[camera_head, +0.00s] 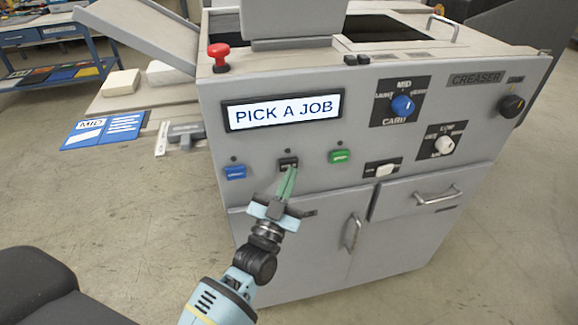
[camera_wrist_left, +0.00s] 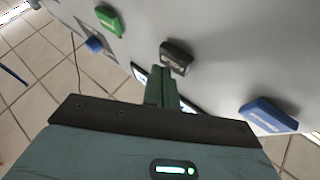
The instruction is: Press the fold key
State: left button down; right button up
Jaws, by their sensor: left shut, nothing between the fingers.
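The creaser's grey front panel carries a small black key (camera_head: 288,163) between a blue key (camera_head: 235,172) and a green key (camera_head: 340,156). Its label is too small to read surely. My left gripper (camera_head: 288,184) has green fingers, shut and empty, with the tips just below the black key in the head view. In the left wrist view the black key (camera_wrist_left: 177,55) lies right beyond the fingertips (camera_wrist_left: 165,76); I cannot tell whether they touch it. The display (camera_head: 283,110) reads "PICK A JOB". My right gripper is not in view.
In the left wrist view the blue key (camera_wrist_left: 268,115) is at right and the green key (camera_wrist_left: 109,20) at upper left. A white rocker switch (camera_head: 384,170), blue dial (camera_head: 402,105) and white dial (camera_head: 442,146) are further right. A red button (camera_head: 219,52) stands on top.

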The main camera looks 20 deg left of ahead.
pick_arm(q)
jog(key=shift+w+a, duration=0.25)
jog(key=shift+w, duration=0.15)
pick_arm(e)
jog(key=shift+s+f, duration=0.15)
jog(key=shift+s, duration=0.15)
dwell(0.4)
pick_arm(q)
jog(key=shift+s+d, duration=0.1)
jog(key=shift+s, duration=0.05)
jog(key=shift+s+d, duration=0.35)
jog(key=shift+s, duration=0.15)
pick_arm(e)
jog(key=shift+w+r, duration=0.4)
jog(key=shift+w, duration=0.1)
pick_arm(q)
jog(key=s+d, duration=0.1)
jog(key=s+d+p, duration=0.1)
jog(key=s, duration=0.1)
jog(key=s+d+p, duration=0.1)
jog(key=s, duration=0.1)
jog(key=shift+d, duration=0.15)
pick_arm(e)
jog(key=shift+w+r, duration=0.3)
jog(key=shift+r, duration=0.25)
jog(key=shift+w+r, duration=0.25)
jog(key=shift+r, duration=0.25)
